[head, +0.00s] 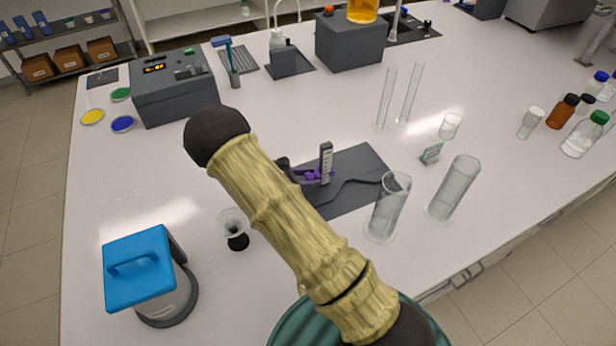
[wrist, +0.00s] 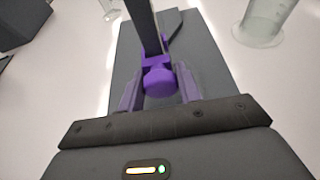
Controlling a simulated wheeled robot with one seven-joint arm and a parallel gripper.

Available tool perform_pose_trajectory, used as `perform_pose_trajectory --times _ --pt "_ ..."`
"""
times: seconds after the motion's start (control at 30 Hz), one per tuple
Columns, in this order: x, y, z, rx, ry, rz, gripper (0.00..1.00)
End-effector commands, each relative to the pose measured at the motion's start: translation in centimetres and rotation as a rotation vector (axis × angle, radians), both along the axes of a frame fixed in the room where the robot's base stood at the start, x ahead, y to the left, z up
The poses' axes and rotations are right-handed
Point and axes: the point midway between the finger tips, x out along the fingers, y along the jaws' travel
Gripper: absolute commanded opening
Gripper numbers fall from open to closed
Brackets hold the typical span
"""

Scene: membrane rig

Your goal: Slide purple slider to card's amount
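The purple slider (head: 312,177) sits low on an upright white scale post (head: 326,160), on a dark grey base (head: 352,166). My gripper (head: 285,168) is beside it, mostly hidden behind my arm. In the wrist view the slider's round purple knob (wrist: 159,82) lies between the two fingers of my gripper (wrist: 159,78), close to both. I cannot tell whether the fingers press on it. The dark back of the post (wrist: 145,25) rises beyond the knob. A small standing card (head: 431,154) is right of the base; its writing is too small to read.
Two clear cylinders, one nearer (head: 387,212) and one farther right (head: 454,190), stand right of the base. Thin glass tubes (head: 387,98) stand behind. A blue-lidded container (head: 140,270) and a small funnel-topped item (head: 235,232) are at left. White table is free around them.

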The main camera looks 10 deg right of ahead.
Motion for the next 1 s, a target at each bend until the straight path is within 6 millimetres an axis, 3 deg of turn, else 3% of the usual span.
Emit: perform_pose_trajectory --times 0.03,0.17,0.33,0.6,0.9,0.93,1.0 --pt "0.0 0.0 0.0 0.000 0.000 0.000 0.22" --pt "0.0 0.0 0.0 0.000 0.000 0.000 0.00" --pt "0.0 0.0 -0.6 0.000 0.001 0.000 0.00" --pt "0.0 0.0 -3.4 0.000 0.001 0.000 0.00" --pt "-0.1 0.1 -3.5 0.003 0.003 -0.001 0.00" --pt "-0.1 0.1 -3.5 0.004 0.004 -0.001 0.36" --pt "-0.1 0.1 -3.5 0.004 0.004 -0.001 0.50"
